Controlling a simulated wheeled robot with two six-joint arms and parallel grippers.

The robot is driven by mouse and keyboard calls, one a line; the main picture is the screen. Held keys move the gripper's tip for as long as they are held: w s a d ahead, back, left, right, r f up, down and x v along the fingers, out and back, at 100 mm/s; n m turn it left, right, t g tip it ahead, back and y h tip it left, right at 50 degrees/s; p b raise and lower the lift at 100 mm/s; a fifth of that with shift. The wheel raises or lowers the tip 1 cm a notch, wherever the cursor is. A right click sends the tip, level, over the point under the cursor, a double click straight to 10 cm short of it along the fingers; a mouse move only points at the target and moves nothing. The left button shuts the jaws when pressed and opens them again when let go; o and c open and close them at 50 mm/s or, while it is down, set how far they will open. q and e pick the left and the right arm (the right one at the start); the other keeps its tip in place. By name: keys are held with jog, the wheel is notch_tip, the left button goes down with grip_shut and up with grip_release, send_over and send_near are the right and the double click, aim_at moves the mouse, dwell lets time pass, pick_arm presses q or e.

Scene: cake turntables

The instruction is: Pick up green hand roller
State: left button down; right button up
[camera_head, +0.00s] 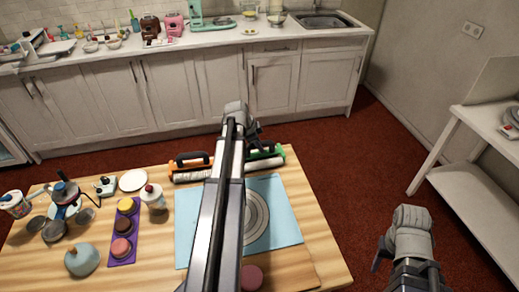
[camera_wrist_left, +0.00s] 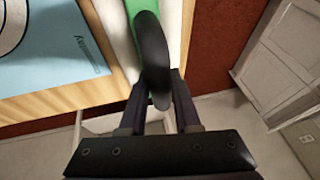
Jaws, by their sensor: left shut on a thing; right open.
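The green hand roller (camera_head: 268,150) lies along the far edge of the wooden table, partly hidden behind my left arm. In the left wrist view its green frame (camera_wrist_left: 133,8) runs up beside the blue mat, and its black handle (camera_wrist_left: 152,55) lies between my fingers. My left gripper (camera_wrist_left: 158,84) is shut on that black handle; in the head view it is at the roller (camera_head: 254,138). I cannot tell whether the roller touches the table. My right gripper (camera_head: 408,262) is open and empty, off the table's right side.
A blue mat (camera_head: 283,215) with grey rings covers the table's right part. A purple tray (camera_head: 124,246) with cakes, a blue-grey dome (camera_head: 82,260) and a bottle (camera_head: 153,197) stand left. Floor beyond the table is clear.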

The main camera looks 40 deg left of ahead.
pick_arm(q)
jog(key=shift+r, duration=0.15)
notch_tip(320, 180, up, 10)
jog(key=p, duration=1)
